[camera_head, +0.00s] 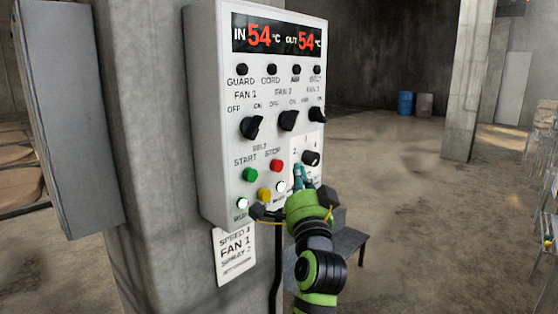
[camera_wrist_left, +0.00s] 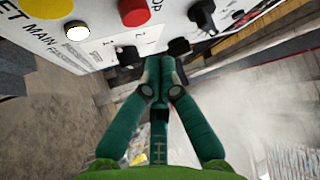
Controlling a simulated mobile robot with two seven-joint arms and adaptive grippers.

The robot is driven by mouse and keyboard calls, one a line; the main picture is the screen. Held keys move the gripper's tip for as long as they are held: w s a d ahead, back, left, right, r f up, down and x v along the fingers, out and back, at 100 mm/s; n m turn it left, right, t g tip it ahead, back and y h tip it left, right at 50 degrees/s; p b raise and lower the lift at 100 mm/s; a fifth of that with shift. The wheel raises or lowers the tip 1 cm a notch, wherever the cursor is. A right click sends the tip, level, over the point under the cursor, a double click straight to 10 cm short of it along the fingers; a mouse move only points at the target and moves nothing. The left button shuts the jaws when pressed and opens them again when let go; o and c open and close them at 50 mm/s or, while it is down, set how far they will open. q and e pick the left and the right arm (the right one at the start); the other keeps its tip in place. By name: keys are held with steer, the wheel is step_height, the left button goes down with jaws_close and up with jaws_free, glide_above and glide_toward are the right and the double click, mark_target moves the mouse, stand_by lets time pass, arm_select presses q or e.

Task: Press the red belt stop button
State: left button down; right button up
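The red belt stop button (camera_head: 276,166) is on the white control panel's front, under the label "STOP" and right of the green start button (camera_head: 250,174). My left gripper (camera_head: 298,172) is just right of and slightly below the red button in the head view. Its teal fingers are shut together and empty. In the left wrist view, the red button (camera_wrist_left: 133,12) is at the top, up and left of the left gripper's fingertips (camera_wrist_left: 161,62). A gap shows between fingertips and button in that picture; exact depth is hard to tell. My right gripper is not in view.
The panel (camera_head: 212,120) is fixed to a concrete pillar (camera_head: 150,150). A black rotary knob (camera_head: 311,158) is right of my gripper. A yellow button (camera_head: 264,195) and lit white lamps (camera_head: 281,187) are below the red button. Open floor lies to the right.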

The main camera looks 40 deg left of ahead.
arm_select(q)
steer(key=shift+w+a+p, duration=0.1)
steer(key=shift+a+p, duration=0.2)
steer(key=shift+a, duration=1.05)
steer(key=shift+a, duration=0.1)
stand_by(0.4)
steer(key=shift+a, duration=0.3)
steer(key=shift+a+p, duration=0.3)
steer(key=shift+a, duration=0.2)
stand_by(0.7)
steer(key=shift+d, duration=0.15)
steer(key=shift+d+b, duration=0.3)
steer(key=shift+d, duration=0.5)
steer(key=shift+s+d+b, duration=0.2)
steer(key=shift+d+b, duration=0.75)
steer(key=shift+d, duration=1.5)
